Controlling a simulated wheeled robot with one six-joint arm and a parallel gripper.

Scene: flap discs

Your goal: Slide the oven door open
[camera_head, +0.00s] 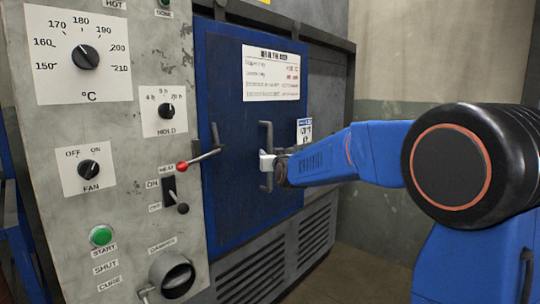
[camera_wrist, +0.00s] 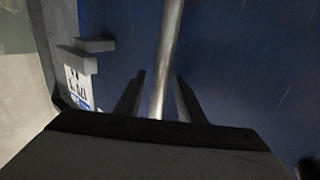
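The blue oven door (camera_head: 232,130) is flush in the oven front in the head view, and it fills most of the wrist view (camera_wrist: 240,60). Its handle (camera_head: 268,136) is a dark vertical bar near the door's right edge. My gripper (camera_head: 267,164) is at the middle of that handle. In the wrist view, the handle bar (camera_wrist: 168,45) runs between the two fingers of my gripper (camera_wrist: 160,85), with a narrow gap showing on each side. The fingers are open around the bar. The exact contact at the fingertips is hard to see.
Grey louvred vents (camera_head: 250,280) are below the door. A grey bracket (camera_wrist: 85,55) juts out at the wrist view's left.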

